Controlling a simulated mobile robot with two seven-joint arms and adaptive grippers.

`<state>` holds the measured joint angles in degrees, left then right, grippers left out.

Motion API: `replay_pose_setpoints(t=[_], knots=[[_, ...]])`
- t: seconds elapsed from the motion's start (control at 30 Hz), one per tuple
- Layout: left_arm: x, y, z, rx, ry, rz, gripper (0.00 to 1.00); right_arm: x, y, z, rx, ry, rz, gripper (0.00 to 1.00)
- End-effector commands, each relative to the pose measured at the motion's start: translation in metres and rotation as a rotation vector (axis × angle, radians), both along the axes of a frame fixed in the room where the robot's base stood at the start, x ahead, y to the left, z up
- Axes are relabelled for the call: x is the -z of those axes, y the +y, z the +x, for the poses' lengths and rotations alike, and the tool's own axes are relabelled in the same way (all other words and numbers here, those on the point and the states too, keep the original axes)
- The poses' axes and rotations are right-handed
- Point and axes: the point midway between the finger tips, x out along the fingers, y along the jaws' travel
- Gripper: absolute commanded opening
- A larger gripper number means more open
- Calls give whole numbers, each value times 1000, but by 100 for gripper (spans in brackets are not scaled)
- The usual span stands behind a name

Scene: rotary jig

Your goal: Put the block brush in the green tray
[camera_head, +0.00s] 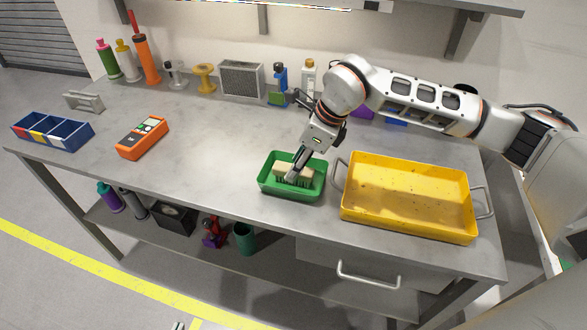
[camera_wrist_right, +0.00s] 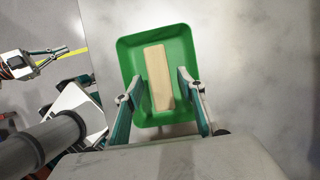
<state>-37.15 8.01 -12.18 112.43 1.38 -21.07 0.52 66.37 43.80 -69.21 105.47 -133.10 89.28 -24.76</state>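The block brush (camera_head: 294,172), a pale wooden block with dark bristles, lies inside the green tray (camera_head: 266,187) on the bench. In the right wrist view the brush (camera_wrist_right: 158,78) lies lengthwise in the tray (camera_wrist_right: 131,58). My right gripper (camera_head: 292,177) reaches down over the tray. Its fingers (camera_wrist_right: 160,76) are spread on both sides of the brush, with gaps showing between them and the block. My left gripper (camera_wrist_right: 66,49) shows at the left of the wrist view, away from the bench, empty, its fingers apart. Only its tips show at the head view's bottom edge.
A yellow tray (camera_head: 405,190) with handles stands just right of the green tray. An orange meter (camera_head: 142,138) and a blue divided bin (camera_head: 52,131) are at the left. Bottles and a grey box (camera_head: 241,79) line the back. The middle of the bench is clear.

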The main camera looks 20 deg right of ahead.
Motion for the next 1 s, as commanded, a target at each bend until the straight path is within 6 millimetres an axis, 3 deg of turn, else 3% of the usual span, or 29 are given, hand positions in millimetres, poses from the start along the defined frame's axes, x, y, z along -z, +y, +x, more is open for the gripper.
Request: replay_pose_setpoints(t=[0.2,0.43,0.63,1.0], knots=[[1,0,0,0,1,0,0,-44,-15,-9,1,-5,0,39],[2,0,-1,0,2,1,0,-78,-26,-17,-1,-3,0,39],[2,0,-1,0,2,1,0,-89,-30,-21,-1,-2,0,39],[3,0,-1,0,2,1,0,-89,-30,-21,-1,-1,1,39]])
